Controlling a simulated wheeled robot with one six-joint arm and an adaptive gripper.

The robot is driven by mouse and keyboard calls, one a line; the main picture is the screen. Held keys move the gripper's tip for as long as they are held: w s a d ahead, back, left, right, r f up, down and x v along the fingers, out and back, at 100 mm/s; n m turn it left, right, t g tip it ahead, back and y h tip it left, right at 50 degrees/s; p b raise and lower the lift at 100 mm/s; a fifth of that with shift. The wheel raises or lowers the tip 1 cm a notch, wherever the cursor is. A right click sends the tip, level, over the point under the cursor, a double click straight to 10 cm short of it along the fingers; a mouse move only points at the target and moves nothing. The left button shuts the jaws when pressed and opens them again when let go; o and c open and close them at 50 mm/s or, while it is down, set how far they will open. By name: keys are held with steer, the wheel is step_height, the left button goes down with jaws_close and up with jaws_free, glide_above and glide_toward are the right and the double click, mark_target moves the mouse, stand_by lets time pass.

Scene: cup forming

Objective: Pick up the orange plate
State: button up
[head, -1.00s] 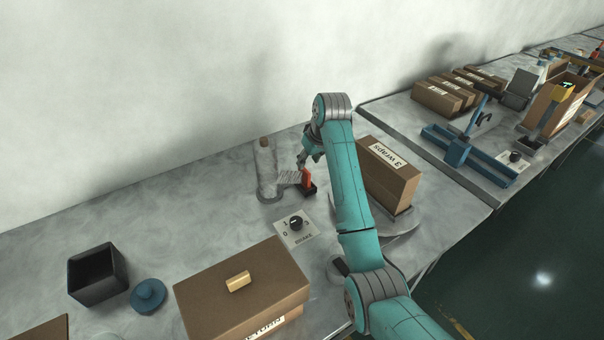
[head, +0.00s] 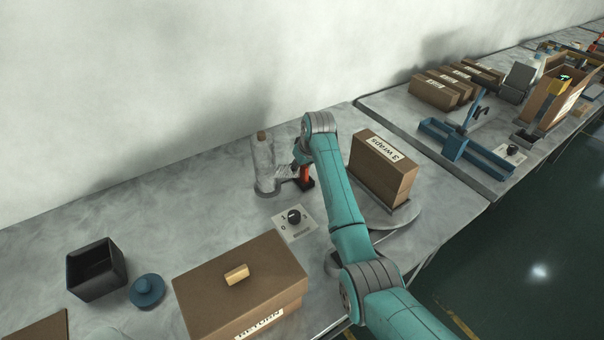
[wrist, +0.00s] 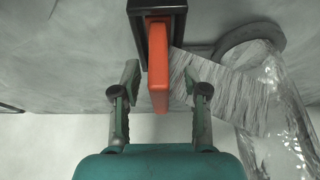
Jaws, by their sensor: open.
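The orange plate (wrist: 159,68) stands upright in a dark holder (wrist: 150,12) in the wrist view. In the head view the orange plate (head: 305,174) is partly hidden by my arm, and its dark holder (head: 306,185) sits on the bench. My gripper (wrist: 160,82) is open, with one finger on each side of the plate and gaps between. In the head view my gripper (head: 299,158) is small and mostly hidden behind my arm.
A clear-wrapped roll (head: 263,165) stands left of the holder, its film strip (wrist: 228,92) close to the right finger. A dial panel (head: 294,222), a "3 wraps" box (head: 378,172) on a round turntable (head: 400,222) and a brown box (head: 235,275) stand nearby.

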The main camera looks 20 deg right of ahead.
jaws_close()
steer(key=shift+r, duration=0.15)
